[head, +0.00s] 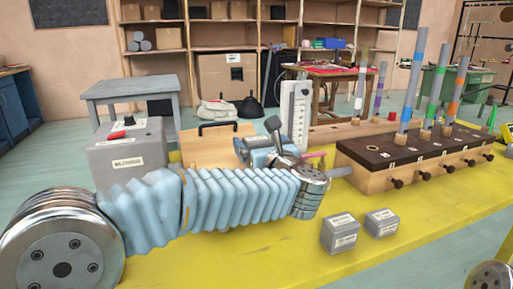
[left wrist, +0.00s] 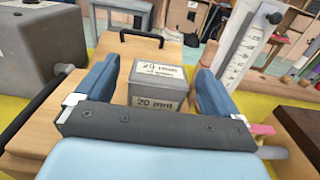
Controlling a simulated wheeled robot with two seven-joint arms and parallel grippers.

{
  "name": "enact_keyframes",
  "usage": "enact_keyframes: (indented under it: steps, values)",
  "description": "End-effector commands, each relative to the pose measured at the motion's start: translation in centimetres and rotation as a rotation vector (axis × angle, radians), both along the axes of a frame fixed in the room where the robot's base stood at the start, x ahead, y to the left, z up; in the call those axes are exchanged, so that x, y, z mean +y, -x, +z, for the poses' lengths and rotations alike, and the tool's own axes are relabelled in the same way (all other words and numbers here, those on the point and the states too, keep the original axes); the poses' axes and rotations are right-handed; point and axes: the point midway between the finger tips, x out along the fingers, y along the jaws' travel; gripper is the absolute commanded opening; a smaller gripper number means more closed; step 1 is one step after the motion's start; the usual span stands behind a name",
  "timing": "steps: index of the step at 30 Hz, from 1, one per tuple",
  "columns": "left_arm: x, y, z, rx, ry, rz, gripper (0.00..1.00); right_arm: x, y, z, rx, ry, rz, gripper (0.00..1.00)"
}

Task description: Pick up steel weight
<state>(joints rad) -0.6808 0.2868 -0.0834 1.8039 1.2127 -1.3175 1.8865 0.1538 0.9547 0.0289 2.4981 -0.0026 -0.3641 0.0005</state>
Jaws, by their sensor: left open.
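A grey block labelled "20 mm" (left wrist: 158,88) sits on the wooden case in the left wrist view, between the fingers of my left gripper (left wrist: 157,75). The blue fingers are open, one on each side of the block, with a visible gap at least on the left. In the head view my left gripper (head: 262,147) is over the case, and the block is mostly hidden behind it. Two similar grey labelled blocks, one nearer (head: 340,235) and one to its right (head: 381,223), stand on the yellow table. My right gripper is not in view.
The yellow table (head: 250,262) is clear at the front. A white scale (head: 295,112) stands behind the gripper. A dark-topped wooden rack (head: 410,150) with upright tubes fills the right.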

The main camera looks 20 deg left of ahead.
Motion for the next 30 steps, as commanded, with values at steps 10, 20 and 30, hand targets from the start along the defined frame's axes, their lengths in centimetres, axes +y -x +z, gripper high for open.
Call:
enact_keyframes:
  steps: [10, 20, 30]
  values:
    - [2.2, -3.1, 0.0, -0.001, 0.0, 0.0, 0.96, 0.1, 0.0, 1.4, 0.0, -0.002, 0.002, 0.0]
    - [2.1, -3.0, 0.0, -0.001, -0.001, 0.0, 0.68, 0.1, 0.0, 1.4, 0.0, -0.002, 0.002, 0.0]
    - [2.1, -3.0, 0.0, 0.0, 0.0, -0.001, 0.16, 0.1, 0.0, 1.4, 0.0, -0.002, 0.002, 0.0]
